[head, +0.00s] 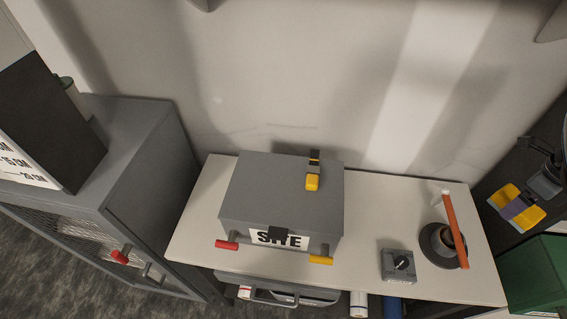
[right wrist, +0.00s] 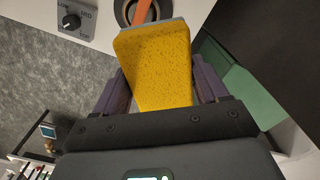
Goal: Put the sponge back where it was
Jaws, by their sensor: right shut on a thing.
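The yellow sponge (head: 501,196) is at the right edge of the head view, beyond the right end of the white bench top, with a blue-grey layer along one edge. My right gripper (head: 519,207) is shut on it, a purple finger across its face. In the right wrist view the sponge (right wrist: 155,65) sits between the purple fingers of my gripper (right wrist: 155,85), its far end towards the dark round holder. I cannot tell what lies directly below it. My left gripper is not in view.
A green box (head: 540,275) stands at lower right. A grey cabinet (head: 140,150) stands left.

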